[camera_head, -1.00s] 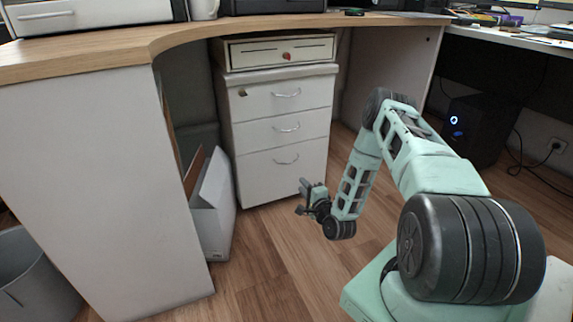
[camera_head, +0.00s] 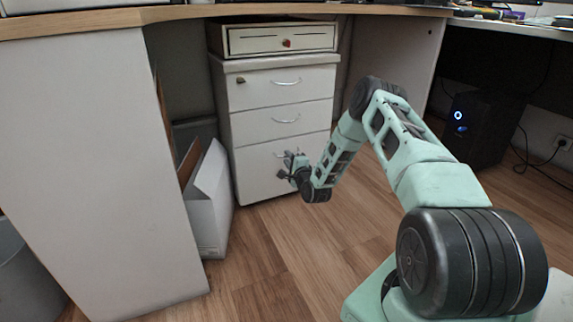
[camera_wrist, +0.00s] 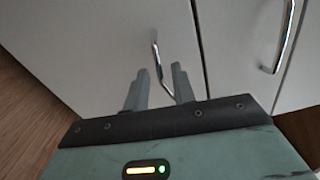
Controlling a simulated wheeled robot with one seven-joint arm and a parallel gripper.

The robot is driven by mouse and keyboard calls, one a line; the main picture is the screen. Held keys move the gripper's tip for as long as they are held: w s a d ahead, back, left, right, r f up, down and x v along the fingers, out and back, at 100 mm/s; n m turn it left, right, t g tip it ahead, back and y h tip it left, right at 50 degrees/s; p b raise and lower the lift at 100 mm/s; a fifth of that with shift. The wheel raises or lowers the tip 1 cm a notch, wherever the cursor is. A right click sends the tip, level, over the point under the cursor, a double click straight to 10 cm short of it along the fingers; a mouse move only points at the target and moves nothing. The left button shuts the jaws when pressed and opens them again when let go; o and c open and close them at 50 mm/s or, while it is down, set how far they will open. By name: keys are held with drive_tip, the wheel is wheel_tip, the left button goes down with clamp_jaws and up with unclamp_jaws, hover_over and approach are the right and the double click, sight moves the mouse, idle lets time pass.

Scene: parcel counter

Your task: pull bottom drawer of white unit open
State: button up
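The white drawer unit (camera_head: 233,131) stands under the desk, with three drawers that look shut. Its bottom drawer (camera_head: 256,183) is the tallest; in the wrist view the drawer front (camera_wrist: 100,45) fills the left and middle. My gripper (camera_head: 287,160) is at the bottom drawer's front and hides most of its handle. In the wrist view my gripper (camera_wrist: 159,72) is open, its two fingers apart. The thin metal handle of the bottom drawer (camera_wrist: 156,52) shows between the fingertips; I cannot tell whether they touch it.
The middle drawer's handle (camera_wrist: 284,38) is at the right in the wrist view. A cream box (camera_head: 280,39) sits on the unit. A white file box (camera_head: 209,205) stands left of the unit, beside the desk panel (camera_head: 90,170). The wooden floor (camera_head: 270,250) before the unit is clear.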

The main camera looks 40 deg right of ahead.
drive_tip(key=shift+b+x, duration=0.4)
drive_tip(key=shift+x, duration=0.8)
clamp_jaws()
drive_tip(key=shift+s, duration=0.1)
